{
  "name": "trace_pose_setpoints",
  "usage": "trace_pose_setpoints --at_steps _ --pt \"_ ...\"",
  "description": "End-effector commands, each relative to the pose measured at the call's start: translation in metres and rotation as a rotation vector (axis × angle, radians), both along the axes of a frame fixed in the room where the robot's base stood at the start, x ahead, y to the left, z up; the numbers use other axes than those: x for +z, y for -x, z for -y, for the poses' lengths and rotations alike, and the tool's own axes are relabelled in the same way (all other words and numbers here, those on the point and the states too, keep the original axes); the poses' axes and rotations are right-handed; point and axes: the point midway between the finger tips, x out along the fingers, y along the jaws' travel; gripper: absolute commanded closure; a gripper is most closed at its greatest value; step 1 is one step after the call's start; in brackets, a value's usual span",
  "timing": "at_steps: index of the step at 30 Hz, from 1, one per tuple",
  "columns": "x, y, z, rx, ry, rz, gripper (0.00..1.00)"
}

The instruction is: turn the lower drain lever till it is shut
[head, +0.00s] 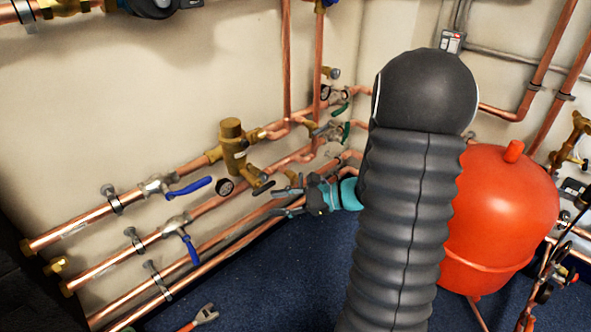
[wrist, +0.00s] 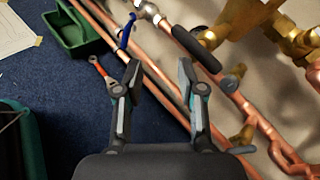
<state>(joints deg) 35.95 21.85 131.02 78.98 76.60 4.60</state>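My gripper (head: 281,201) is open and empty, its fingers pointing left in the head view, close to the lower copper pipes. In the wrist view its two fingertips (wrist: 159,72) stand wide apart with pipe showing between them. A black lever (head: 263,187) sits below the brass valve body, just beyond the fingers. A black lever also shows in the wrist view (wrist: 196,48), slanting just past the right fingertip; I see no contact. Which lever is the lower drain lever, I cannot tell for sure. Two blue levers (head: 188,187) (head: 190,249) sit on pipes farther left.
Green levers (head: 346,131) are at the back corner. A red tank (head: 500,215) stands right. A red-handled wrench (wrist: 98,66) and green tray (wrist: 72,35) lie on blue carpet.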

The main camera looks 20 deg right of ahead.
Motion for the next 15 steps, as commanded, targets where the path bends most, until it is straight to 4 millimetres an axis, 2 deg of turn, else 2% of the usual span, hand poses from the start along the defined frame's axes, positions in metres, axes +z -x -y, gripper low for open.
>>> trace_pose_setpoints --at_steps 7,12,15 --pt "-0.039 -0.036 0.088 -0.357 -0.287 -0.039 0.61" --pt "-0.068 -0.043 0.146 -0.571 -0.43 -0.037 0.61" --pt "-0.08 -0.043 0.168 -0.649 -0.476 -0.032 0.61"
